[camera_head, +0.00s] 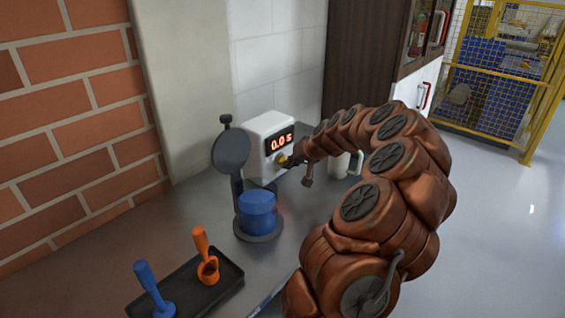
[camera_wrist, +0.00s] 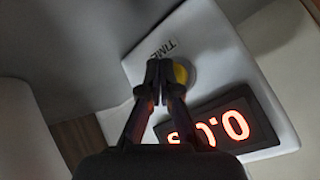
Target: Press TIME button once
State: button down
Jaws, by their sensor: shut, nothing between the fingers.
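A white timer box (camera_head: 259,160) stands on the counter by the wall, its red display (camera_head: 281,142) reading 0.0 s. The yellow TIME button (camera_head: 282,160) is on its front, below the display. In the wrist view the yellow button (camera_wrist: 180,74) shows just right of my fingertips, partly hidden by them, with the label TIME (camera_wrist: 161,49) beside it. My gripper (camera_wrist: 159,68) is shut and empty, its tips at the button; I cannot tell whether they touch it. In the head view my gripper (camera_head: 292,161) reaches the box front from the right.
A blue cup-like part (camera_head: 257,210) sits on a dark stand with a round disc (camera_head: 231,151) left of the box. A black tray (camera_head: 222,284) holds a blue tool (camera_head: 150,287) and an orange tool (camera_head: 203,255). A pale container (camera_head: 345,164) stands behind my arm.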

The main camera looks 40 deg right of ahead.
jog(key=shift+w, duration=0.4)
dwell(0.5)
jog(key=shift+s+b, duration=0.15)
jog(key=shift+b, duration=0.15)
jog(key=shift+s+b, duration=0.45)
jog(key=shift+s, duration=0.25)
jog(key=shift+s, duration=0.15)
jog(key=shift+s+d+f+b, duration=0.1)
jog(key=shift+s+d+b, duration=0.1)
jog(key=shift+s+b, duration=1.45)
jog(key=shift+s, duration=0.7)
